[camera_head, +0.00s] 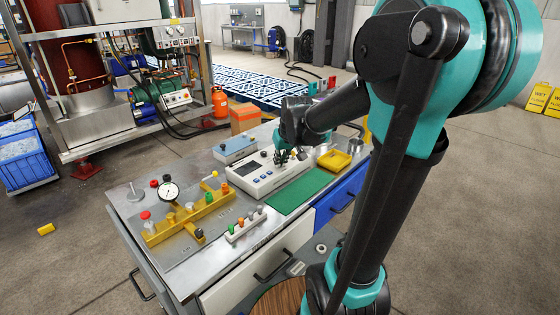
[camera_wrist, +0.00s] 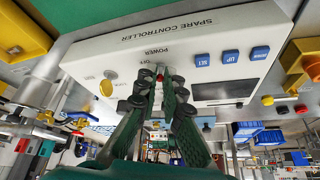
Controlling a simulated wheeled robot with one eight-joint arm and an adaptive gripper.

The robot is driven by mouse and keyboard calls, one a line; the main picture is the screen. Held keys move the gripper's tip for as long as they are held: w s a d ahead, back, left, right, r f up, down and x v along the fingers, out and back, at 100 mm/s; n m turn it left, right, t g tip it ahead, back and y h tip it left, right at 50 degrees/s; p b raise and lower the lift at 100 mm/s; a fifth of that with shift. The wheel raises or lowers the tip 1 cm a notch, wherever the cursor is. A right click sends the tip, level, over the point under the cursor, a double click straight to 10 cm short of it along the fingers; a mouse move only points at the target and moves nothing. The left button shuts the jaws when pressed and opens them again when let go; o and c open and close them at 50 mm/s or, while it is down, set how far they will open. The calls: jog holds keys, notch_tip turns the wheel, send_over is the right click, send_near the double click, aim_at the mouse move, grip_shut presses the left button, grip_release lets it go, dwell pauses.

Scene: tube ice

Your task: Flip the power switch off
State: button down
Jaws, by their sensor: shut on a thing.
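The white controller box (camera_head: 258,182) stands on the bench in the head view. It fills much of the wrist view (camera_wrist: 110,50), where its top reads SPARE CONTROLLER, with POWER and OFF labels near my fingertips. My gripper (camera_wrist: 158,76) is over the POWER spot, with its dark ribbed fingers nearly together. A small red-tipped part of the power switch (camera_wrist: 160,77) shows between the fingertips. The fingers hide most of the switch, so its position cannot be told. In the head view my gripper (camera_head: 290,156) is at the right part of the box.
Blue buttons (camera_wrist: 231,56) and a dark display (camera_wrist: 222,90) are beside the switch. A blue-grey box (camera_head: 235,150), a yellow tray (camera_head: 335,160), a green mat (camera_head: 300,193) and a yellow fixture with a dial gauge (camera_head: 168,191) surround the controller on the bench.

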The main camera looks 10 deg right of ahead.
jog(key=c, duration=1.6)
grip_release()
jog(key=shift+c, duration=0.2)
jog(key=v, duration=1.2)
